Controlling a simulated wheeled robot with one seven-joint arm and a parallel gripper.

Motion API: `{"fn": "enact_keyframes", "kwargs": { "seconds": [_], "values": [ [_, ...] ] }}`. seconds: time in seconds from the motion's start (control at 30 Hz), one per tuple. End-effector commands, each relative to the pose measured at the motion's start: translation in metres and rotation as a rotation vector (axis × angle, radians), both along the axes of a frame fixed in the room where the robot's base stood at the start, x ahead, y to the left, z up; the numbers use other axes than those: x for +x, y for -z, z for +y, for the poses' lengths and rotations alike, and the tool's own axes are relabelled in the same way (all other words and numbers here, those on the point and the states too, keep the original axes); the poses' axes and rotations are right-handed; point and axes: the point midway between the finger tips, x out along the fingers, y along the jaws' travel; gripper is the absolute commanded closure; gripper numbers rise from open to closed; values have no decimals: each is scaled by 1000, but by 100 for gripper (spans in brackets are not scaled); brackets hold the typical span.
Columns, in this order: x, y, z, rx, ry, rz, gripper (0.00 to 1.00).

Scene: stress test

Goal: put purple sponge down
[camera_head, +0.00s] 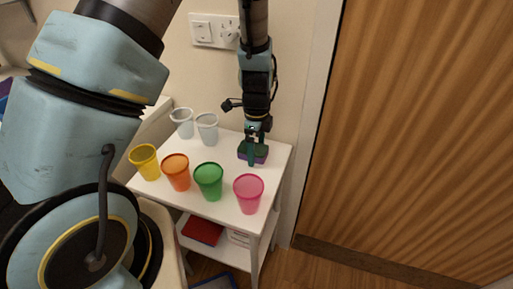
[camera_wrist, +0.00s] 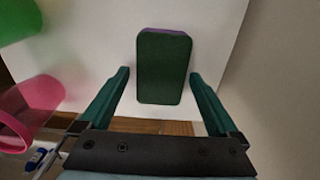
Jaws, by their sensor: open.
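The purple sponge (camera_head: 259,158) has a dark green top layer and lies on the white table near its back right. In the wrist view the sponge (camera_wrist: 164,68) shows its green face, with a purple strip at the far edge. My gripper (camera_head: 252,152) is right over the sponge. In the wrist view my gripper (camera_wrist: 159,78) has its two green fingers apart, one on each side of the sponge, with a gap on both sides. The fingers do not touch the sponge there.
The table (camera_head: 221,151) also holds yellow (camera_head: 145,162), orange (camera_head: 177,172), green (camera_head: 209,181) and pink (camera_head: 248,193) cups along the front. Two clear cups (camera_head: 182,122) (camera_head: 207,129) stand at the back. A wall is behind, a wooden door (camera_head: 420,130) right.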

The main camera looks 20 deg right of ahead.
Motion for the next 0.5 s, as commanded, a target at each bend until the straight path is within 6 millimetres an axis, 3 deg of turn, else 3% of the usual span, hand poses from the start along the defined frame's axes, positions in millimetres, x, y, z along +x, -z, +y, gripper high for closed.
{"fn": "enact_keyframes", "kwargs": {
  "seconds": [0.13,0.5],
  "values": [
    [0,6,0,1,0,-1,4],
    [1,-56,4,-6,0,-4,4]
  ]
}}
